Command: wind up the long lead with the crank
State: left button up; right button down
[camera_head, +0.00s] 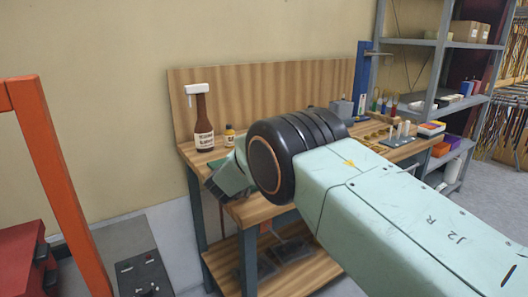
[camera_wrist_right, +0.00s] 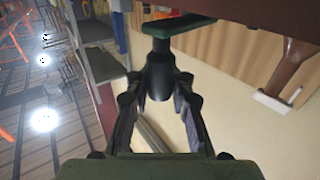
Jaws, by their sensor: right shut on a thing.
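In the right wrist view my right gripper (camera_wrist_right: 160,84) is shut on a dark cylindrical handle (camera_wrist_right: 159,72), whose upper end meets a green bar (camera_wrist_right: 178,25). This looks like the crank's grip and arm; the rest of it lies outside that view. I cannot make out the long lead in either view. My left gripper is in neither view.
A brown bottle with a white top (camera_head: 203,125) and a small yellow-labelled bottle (camera_head: 229,135) stand on the wooden workbench (camera_head: 250,211). A grey shelf unit (camera_head: 440,80) is at the right. An orange frame (camera_head: 52,160) is at the left.

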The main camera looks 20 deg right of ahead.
jog(key=shift+s+f, duration=0.2)
jog(key=shift+f, duration=0.25)
jog(key=c, duration=1.6)
grip_release()
jog(key=o, duration=0.3)
jog(key=shift+s+r, duration=0.2)
jog(key=shift+r, duration=0.15)
jog(key=shift+o, duration=0.7)
jog(key=shift+w, duration=0.25)
